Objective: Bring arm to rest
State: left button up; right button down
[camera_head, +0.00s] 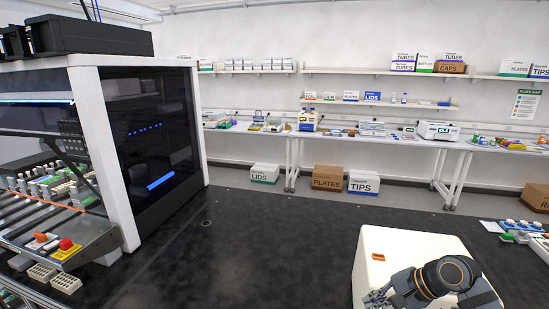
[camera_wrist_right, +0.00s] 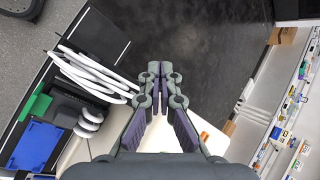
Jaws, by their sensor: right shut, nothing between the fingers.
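My right arm shows at the bottom right of the head view, folded close over my white base (camera_head: 405,243). Its gripper (camera_head: 378,297) shows only in small part there, low beside the dark wrist joint. In the right wrist view my right gripper (camera_wrist_right: 158,72) points away from the camera with its two dark fingers together at the tips. Nothing is held between them. The dark floor (camera_wrist_right: 210,55) lies beyond the fingertips. My left gripper and left arm are not in either view.
A large white-framed machine (camera_head: 95,130) stands at the left with a rack deck in front. Benches (camera_head: 345,137) line the back wall, with boxes (camera_head: 327,178) beneath. In the wrist view, white hoses (camera_wrist_right: 90,72) and a blue tray (camera_wrist_right: 35,145) lie left of the gripper. The middle floor is clear.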

jog(key=s+a+f+n+h, duration=0.35)
jog(key=s+f+n, duration=0.35)
jog(key=s+f, duration=0.3)
jog(key=s+d+f+n+h, duration=0.2)
jog(key=s+n+h, duration=0.3)
jog(key=s, duration=0.7)
notch_tip(320, 180, down, 31)
jog(key=s+d+g+y+b, duration=0.1)
jog(key=s+d+g+b, duration=0.15)
jog(key=b, duration=0.25)
pick_arm(q)
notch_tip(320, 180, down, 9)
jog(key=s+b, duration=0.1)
jog(key=b, duration=0.2)
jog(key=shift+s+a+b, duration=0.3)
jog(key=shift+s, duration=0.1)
pick_arm(e)
jog(key=s+d+f, duration=0.1)
jog(key=s+f, duration=1.6)
jog(key=f, duration=0.3)
jog(key=shift+s+d+n, duration=0.3)
jog(key=shift+s, duration=0.05)
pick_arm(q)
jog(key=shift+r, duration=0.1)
pick_arm(e)
jog(key=shift+g, duration=0.25)
